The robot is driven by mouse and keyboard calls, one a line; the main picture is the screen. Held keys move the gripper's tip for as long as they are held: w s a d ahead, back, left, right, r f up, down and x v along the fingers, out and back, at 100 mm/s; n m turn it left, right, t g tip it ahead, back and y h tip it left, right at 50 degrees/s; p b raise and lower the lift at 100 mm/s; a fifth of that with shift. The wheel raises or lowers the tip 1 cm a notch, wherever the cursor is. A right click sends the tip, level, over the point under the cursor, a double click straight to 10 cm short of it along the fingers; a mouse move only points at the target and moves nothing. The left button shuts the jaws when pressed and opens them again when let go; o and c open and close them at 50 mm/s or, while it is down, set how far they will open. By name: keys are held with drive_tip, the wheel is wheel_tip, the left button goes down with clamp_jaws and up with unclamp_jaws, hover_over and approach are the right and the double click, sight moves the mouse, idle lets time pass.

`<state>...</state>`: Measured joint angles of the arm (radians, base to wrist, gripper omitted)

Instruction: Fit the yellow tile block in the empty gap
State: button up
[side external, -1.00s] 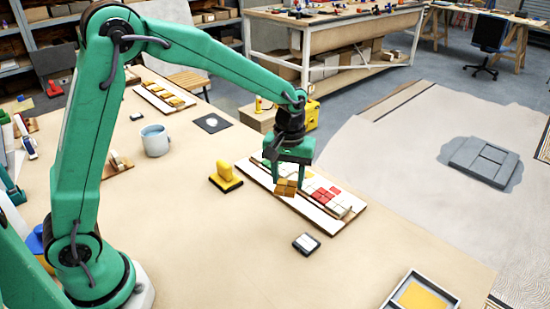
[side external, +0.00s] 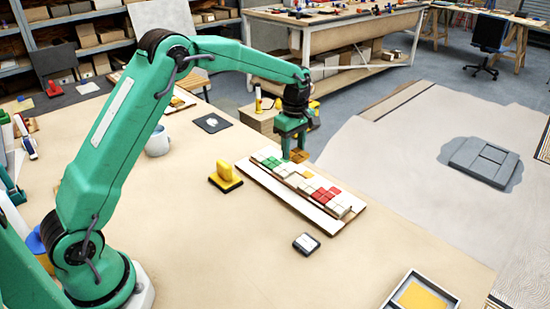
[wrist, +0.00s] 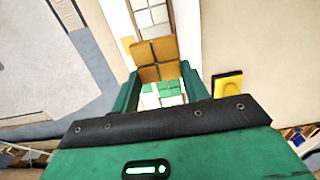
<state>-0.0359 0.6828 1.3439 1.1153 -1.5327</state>
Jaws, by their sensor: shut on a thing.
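The yellow tile block (side external: 299,156), ochre and made of small squares, is held in my gripper (side external: 297,148). In the wrist view the block (wrist: 156,48) sticks out between the two green fingers of my gripper (wrist: 160,82), which are shut on it. The mosaic panel (side external: 263,181) lies on the table with green, white, yellow and red tiles in a strip. In the side view the block appears at the panel's far edge; its height above the panel is unclear. I cannot make out the empty gap clearly. Green tiles (wrist: 170,88) show behind the block in the wrist view.
A yellow-handled tool on a black base (side external: 226,177) stands left of the panel. A tray with a yellow inside (side external: 421,296) is at the front right.

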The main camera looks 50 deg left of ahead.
drive_tip(key=shift+f, duration=0.25)
idle(0.3)
hover_over(292, 178)
drive_tip(key=shift+f, duration=2.65)
drive_tip(key=shift+f, duration=1.1)
drive_tip(key=o, duration=1.1)
wheel_tip(292, 178, up, 7)
drive_tip(key=shift+r, duration=0.4)
